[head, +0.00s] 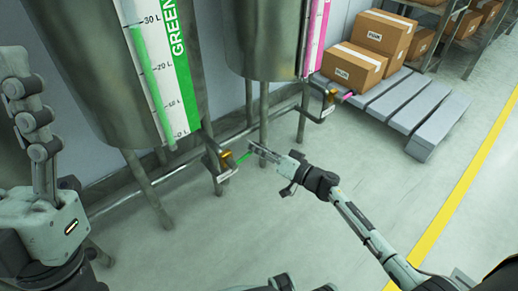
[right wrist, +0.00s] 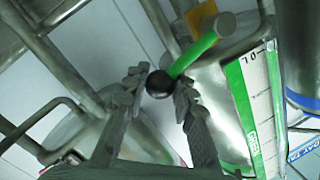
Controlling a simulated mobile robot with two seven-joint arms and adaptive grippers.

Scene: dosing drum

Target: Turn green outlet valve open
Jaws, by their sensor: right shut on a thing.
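The green tank (head: 112,95) carries a level scale and a green "GREEN" label. Below it, the outlet valve has a green handle (head: 243,158) beside a yellow-brown fitting (head: 226,160). My right gripper (head: 256,150) is at the end of this handle. In the right wrist view, the green handle (right wrist: 195,53) ends in a black ball (right wrist: 158,84) between the fingertips of my right gripper (right wrist: 160,88), which is shut on it. My left gripper (head: 28,105) is raised at the left edge, away from the valve; its finger gap is unclear.
A second tank (head: 262,40) with a pink label stands to the right, with a pink-handled valve (head: 347,97). Cardboard boxes (head: 352,65) sit on a grey pallet (head: 400,105) at the back right. The floor in front is clear, with a yellow line (head: 470,180).

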